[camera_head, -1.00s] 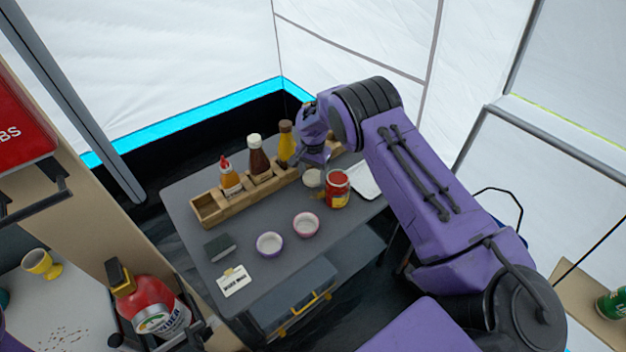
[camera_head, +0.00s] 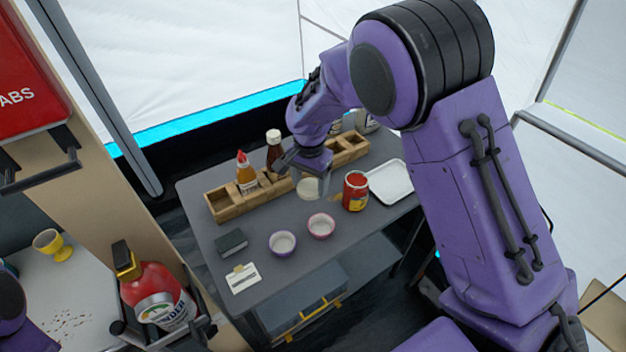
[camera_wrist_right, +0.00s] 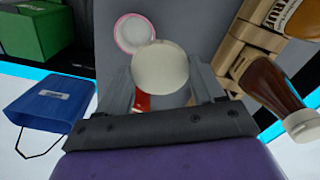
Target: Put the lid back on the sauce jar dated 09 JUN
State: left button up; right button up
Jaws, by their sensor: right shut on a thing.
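The sauce jar (camera_head: 356,191) is red with a yellow label and stands upright on the grey table. I cannot read a date on it. My right gripper (camera_head: 312,181) is shut on a pale round lid (camera_head: 308,190), left of the jar in the head view. I cannot tell how high the lid is above the table. In the right wrist view the lid (camera_wrist_right: 160,67) lies between the fingers and partly covers something red (camera_wrist_right: 142,101), probably the jar. My left gripper is not in view.
A wooden rack (camera_head: 226,202) with sauce bottles runs along the back. A white tray (camera_head: 391,182) lies right of the jar. A purple bowl (camera_head: 283,243), a pink bowl (camera_head: 321,226), a dark box (camera_head: 231,242) and a card (camera_head: 243,279) are in front.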

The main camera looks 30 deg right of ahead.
jog(key=shift+s+a+f+n, duration=0.15)
jog(key=shift+a+n, duration=0.15)
jog(key=shift+n, duration=0.2)
jog(key=s+a+n+b, duration=0.2)
jog(key=s+a+n, duration=0.2)
jog(key=n, duration=0.7)
jog(key=shift+a, duration=0.6)
jog(key=shift+s, duration=0.1)
